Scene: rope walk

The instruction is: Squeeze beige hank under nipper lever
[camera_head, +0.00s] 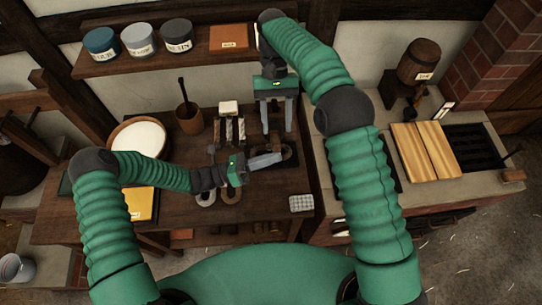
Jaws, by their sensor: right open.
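My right gripper (276,128) is open and points down over the back of the wooden bench (180,212), its two grey fingers apart with nothing visible between them. My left gripper (278,158) lies low and points right, its grey fingers reaching over a dark fixture (291,151) in front of the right gripper. Whether its fingers are apart, or hold something, I cannot tell. Pale and dark strands (230,131) lie left of the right gripper; which is the beige hank is unclear. The nipper lever cannot be made out clearly near the dark fixture.
A wide bowl with white contents (138,138), a brown pot with a stick (189,118) and a yellow book (141,203) are on the left. Ring-shaped items (205,198) lie below the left gripper. A pale gridded block (301,203) sits at the bench's front right.

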